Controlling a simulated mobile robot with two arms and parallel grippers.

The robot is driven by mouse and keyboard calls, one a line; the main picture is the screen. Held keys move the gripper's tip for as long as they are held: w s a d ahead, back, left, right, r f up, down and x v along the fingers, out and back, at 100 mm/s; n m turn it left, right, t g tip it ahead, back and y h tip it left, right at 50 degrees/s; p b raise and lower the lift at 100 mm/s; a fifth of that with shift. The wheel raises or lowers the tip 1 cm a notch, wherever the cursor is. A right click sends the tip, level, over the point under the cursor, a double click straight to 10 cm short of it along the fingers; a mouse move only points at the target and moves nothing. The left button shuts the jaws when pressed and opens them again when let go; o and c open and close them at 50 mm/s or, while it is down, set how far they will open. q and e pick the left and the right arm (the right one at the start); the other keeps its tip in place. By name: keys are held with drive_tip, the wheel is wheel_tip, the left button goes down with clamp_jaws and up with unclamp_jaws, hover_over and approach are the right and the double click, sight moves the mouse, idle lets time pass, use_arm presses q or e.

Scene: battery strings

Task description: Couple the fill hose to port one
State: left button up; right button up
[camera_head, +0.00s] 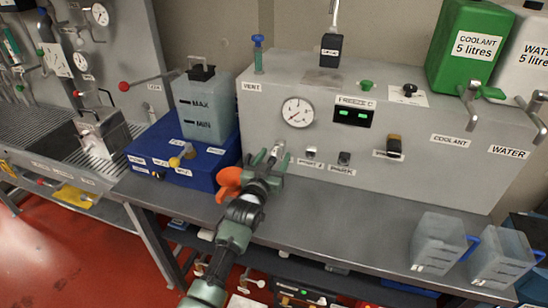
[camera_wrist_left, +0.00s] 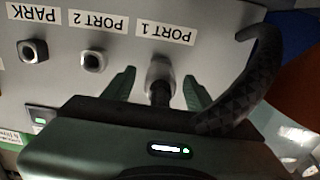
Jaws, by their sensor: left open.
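My left gripper (camera_head: 270,160) is at the left end of the grey panel front. In the left wrist view its open fingers (camera_wrist_left: 159,92) stand on either side of a grey coupling with a black stem (camera_wrist_left: 160,72), at the panel below the upside-down PORT 1 label (camera_wrist_left: 165,32). I see clear gaps between the fingers and the coupling. A black textured hose (camera_wrist_left: 258,70) curves beside the gripper and runs out of sight behind it. The gripper hides part of the joint, so I cannot tell how fully the coupling is seated. My right gripper is not in view.
Port 2 (camera_wrist_left: 93,61) and the park port (camera_wrist_left: 33,51) are bare beside it. An orange rounded part (camera_head: 228,184) is close left of my gripper. A blue box (camera_head: 190,150) with a tank stands further left. The bench in front of the panel is mostly clear.

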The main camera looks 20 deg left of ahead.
use_arm(q)
drive_tip(key=s+b, duration=0.1)
drive_tip(key=s, duration=0.6)
drive_tip(key=shift+s, duration=0.35)
drive_tip(key=shift+a, duration=0.1)
